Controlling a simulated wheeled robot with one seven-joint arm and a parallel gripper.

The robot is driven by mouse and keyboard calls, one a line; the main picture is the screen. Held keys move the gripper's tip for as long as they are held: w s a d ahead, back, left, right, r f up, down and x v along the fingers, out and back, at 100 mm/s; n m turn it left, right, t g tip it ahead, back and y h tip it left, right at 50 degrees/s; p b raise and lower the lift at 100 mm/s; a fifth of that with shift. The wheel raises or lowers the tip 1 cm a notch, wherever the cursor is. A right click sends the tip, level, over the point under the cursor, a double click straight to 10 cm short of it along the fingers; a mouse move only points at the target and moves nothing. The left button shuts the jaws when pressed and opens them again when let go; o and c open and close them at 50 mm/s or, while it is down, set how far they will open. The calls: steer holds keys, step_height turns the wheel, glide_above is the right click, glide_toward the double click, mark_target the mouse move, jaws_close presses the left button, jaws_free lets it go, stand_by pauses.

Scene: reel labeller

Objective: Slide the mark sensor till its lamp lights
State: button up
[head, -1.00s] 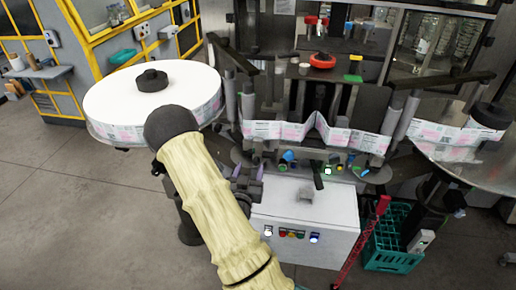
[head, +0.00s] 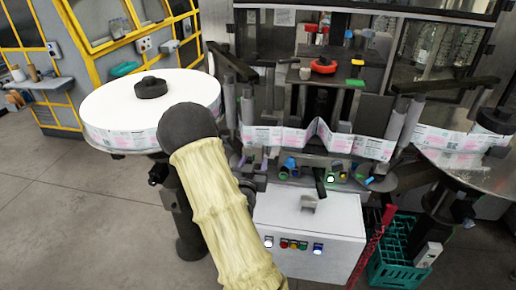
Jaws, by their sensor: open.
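The label web (head: 318,135) runs in a zigzag across the front of the labeller. Below it is a dark rail with several small fittings, among them a blue cylinder (head: 290,164), a black lever (head: 320,184) and a small bright white-green light (head: 331,179). I cannot tell which fitting is the mark sensor, or whether that light is its lamp. My gripper (head: 254,182) is beyond my sleeved forearm, left of these fittings and above the cabinet's left edge. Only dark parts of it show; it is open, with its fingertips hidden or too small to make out.
A large white label reel (head: 150,105) stands at left, close to my arm. A white cabinet (head: 308,228) with coloured buttons is below the rail. Open floor (head: 80,220) lies at left.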

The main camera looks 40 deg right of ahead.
mark_target(257, 151)
steer(key=p+x, duration=0.2)
steer(key=x, duration=0.4)
steer(key=shift+w+d+r, duration=0.1)
steer(key=shift+w+d, duration=0.35)
steer(key=shift+d, duration=0.1)
steer(key=shift+c, duration=0.2)
jaws_close()
